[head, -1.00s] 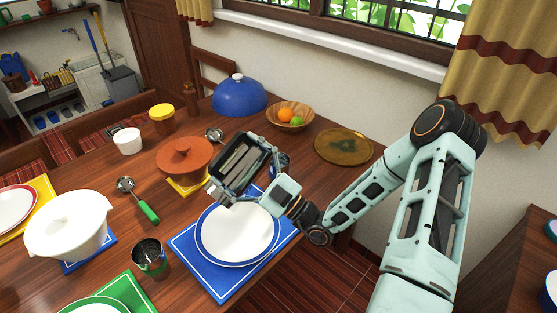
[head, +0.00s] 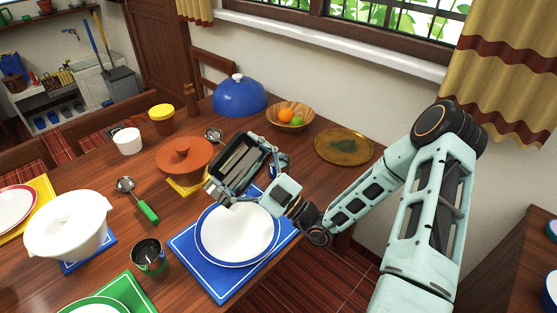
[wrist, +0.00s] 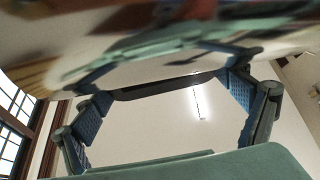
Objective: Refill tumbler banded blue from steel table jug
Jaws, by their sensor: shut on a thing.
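My gripper (head: 238,172) is over the back edge of the blue placemat and is shut on the steel table jug (head: 241,158). The jug looks tilted and dark, with reflections on its side; its mouth and contents cannot be made out. The tumbler banded blue (head: 281,162) stands just right of the jug, partly hidden behind my gripper. Another steel tumbler, banded green (head: 150,256), stands upright at the front, left of the blue placemat.
A white plate (head: 237,234) lies on the blue placemat (head: 196,262) below my gripper. An orange lidded pot (head: 184,157), a blue dome (head: 239,97), a fruit bowl (head: 290,117) and a brass plate (head: 344,146) stand around. A green-handled ladle (head: 137,200) lies left.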

